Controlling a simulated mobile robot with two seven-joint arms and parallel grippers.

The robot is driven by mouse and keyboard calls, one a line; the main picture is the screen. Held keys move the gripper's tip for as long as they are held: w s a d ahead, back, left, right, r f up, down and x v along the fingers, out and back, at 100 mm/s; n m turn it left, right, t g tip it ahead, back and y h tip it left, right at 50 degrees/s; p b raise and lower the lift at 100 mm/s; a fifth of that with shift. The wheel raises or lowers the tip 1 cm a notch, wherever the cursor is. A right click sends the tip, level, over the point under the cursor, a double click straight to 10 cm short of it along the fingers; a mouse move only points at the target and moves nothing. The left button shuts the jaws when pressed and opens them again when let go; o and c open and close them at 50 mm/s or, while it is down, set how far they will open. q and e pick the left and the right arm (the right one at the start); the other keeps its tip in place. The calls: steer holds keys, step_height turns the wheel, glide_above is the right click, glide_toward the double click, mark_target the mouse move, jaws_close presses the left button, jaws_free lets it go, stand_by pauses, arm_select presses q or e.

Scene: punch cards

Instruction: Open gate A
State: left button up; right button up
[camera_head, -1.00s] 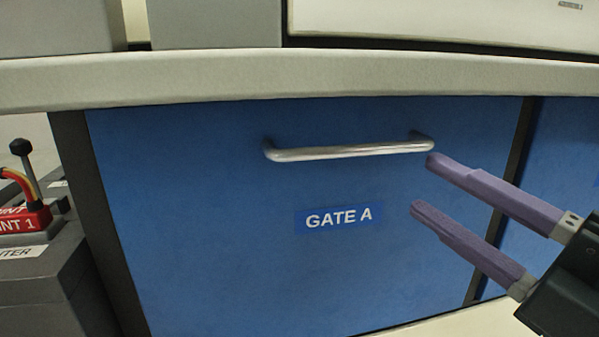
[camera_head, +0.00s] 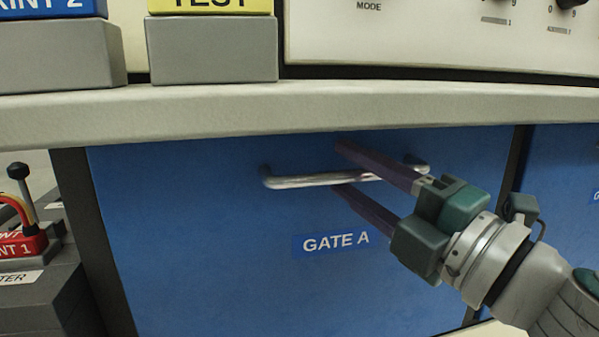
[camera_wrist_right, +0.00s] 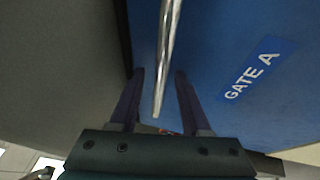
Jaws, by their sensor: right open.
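Gate A is a blue panel (camera_head: 200,240) with a "GATE A" label (camera_head: 336,242) and a silver bar handle (camera_head: 305,181) near its top. The panel is closed, flush under the grey counter. My right gripper (camera_head: 340,168) comes in from the lower right with its purple fingers apart, one above and one below the handle bar. In the right wrist view the handle (camera_wrist_right: 167,50) runs between the two open fingers (camera_wrist_right: 157,95), with no clear contact on either. The label (camera_wrist_right: 252,75) shows to the right there. My left gripper is out of view.
The grey counter edge (camera_head: 300,108) overhangs just above the handle. A yellow TEST block (camera_head: 212,5) and a blue block (camera_head: 50,8) sit on it. A red unit with a black-knobbed lever (camera_head: 22,190) stands at the left. Another blue panel (camera_head: 570,180) is at the right.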

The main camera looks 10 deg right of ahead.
steer(key=shift+c, duration=0.4)
jaws_close()
stand_by(0.9)
